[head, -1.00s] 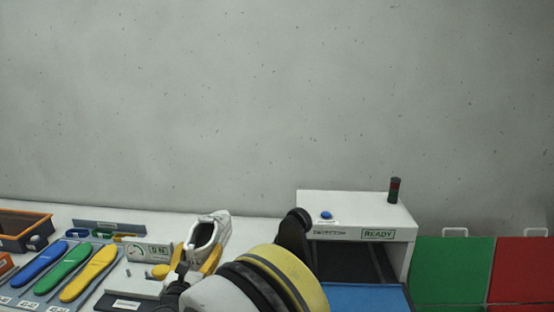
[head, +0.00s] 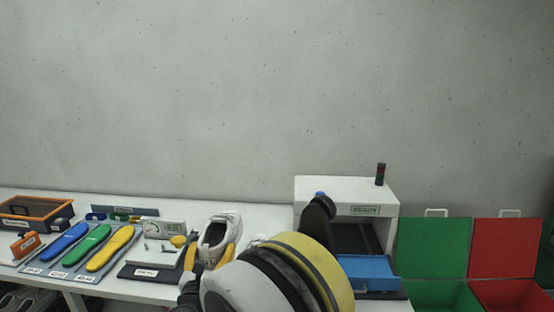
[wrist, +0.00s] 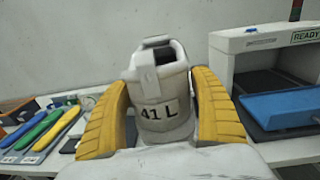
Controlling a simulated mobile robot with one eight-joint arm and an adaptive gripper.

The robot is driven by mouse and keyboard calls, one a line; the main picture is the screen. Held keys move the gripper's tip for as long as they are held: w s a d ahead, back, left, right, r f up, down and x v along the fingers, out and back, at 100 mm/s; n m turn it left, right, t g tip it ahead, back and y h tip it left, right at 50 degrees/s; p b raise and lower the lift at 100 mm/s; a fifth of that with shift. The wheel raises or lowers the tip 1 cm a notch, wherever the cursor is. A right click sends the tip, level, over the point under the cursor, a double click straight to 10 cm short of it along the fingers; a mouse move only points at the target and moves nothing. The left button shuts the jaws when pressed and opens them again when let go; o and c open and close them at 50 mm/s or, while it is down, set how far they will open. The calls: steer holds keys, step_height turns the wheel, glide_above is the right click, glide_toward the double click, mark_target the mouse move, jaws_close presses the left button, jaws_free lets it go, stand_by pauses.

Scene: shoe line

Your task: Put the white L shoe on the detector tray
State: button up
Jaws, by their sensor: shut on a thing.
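The white shoe (head: 219,232), marked 41 L, is held between the two yellow finger pads of my gripper (wrist: 163,120). In the wrist view its heel (wrist: 160,85) faces the camera, upright, with a pad on each side. In the head view my arm hides part of it. The detector (head: 347,190) is a white box with a READY sign, to the right of the shoe. Its blue tray (head: 366,268) sticks out in front of the dark opening and looks empty; it also shows in the wrist view (wrist: 290,107). The shoe is left of the tray, apart from it.
Blue, green and yellow insoles (head: 87,247) lie on a board at the left, beside a gauge (head: 160,229). An orange-rimmed crate (head: 36,212) stands at the far left. Green (head: 433,248) and red (head: 505,248) bins are right of the detector.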

steer(key=d+r, duration=0.3)
steer(key=d, duration=1.6)
steer(key=d+r, duration=0.2)
steer(key=d, duration=1.6)
step_height(320, 180, down, 10)
steer(key=b, duration=1)
